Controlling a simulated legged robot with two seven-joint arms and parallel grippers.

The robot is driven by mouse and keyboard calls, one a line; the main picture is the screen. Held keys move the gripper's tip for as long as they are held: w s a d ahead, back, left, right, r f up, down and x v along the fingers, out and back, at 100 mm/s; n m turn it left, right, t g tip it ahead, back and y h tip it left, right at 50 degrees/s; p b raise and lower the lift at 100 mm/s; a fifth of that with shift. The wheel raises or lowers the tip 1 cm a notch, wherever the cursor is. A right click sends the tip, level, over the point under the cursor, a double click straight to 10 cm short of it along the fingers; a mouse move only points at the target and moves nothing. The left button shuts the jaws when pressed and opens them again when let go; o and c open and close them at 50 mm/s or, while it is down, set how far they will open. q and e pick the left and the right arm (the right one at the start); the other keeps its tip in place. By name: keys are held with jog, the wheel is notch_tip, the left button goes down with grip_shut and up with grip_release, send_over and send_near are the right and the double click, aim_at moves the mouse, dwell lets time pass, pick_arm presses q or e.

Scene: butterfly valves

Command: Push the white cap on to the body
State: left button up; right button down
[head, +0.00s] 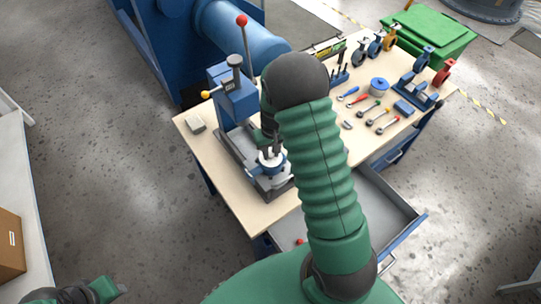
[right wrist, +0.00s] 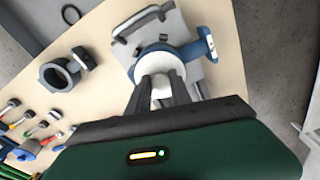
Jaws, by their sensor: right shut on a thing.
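My right gripper (head: 271,150) points down over the vise-like fixture on the workbench and is shut on the white cap (head: 271,163). In the right wrist view the cap (right wrist: 161,92) shows between the two fingers (right wrist: 163,98). The blue valve body (right wrist: 203,47) lies in the grey fixture (right wrist: 183,30) right below the cap. The cap is over the body's round opening, but I cannot tell how deep it sits. My left gripper (head: 105,290) is at the bottom left, far from the bench; its fingers are not clear.
A blue press (head: 232,100) with a red-knobbed lever stands behind the fixture. Tools (head: 375,115) lie on the right of the bench. An open drawer (head: 385,205) juts out in front.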

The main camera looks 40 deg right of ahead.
aim_at(271, 155)
jog(key=shift+s+f+b, duration=0.1)
jog(key=shift+f+b, duration=0.4)
jog(key=shift+f, duration=0.3)
dwell(0.4)
jog(key=shift+r, duration=0.15)
dwell(0.7)
jog(key=c, duration=1.1)
grip_release()
notch_tip(271, 155, up, 7)
jog(key=p, duration=0.6)
jog(key=shift+r, duration=0.15)
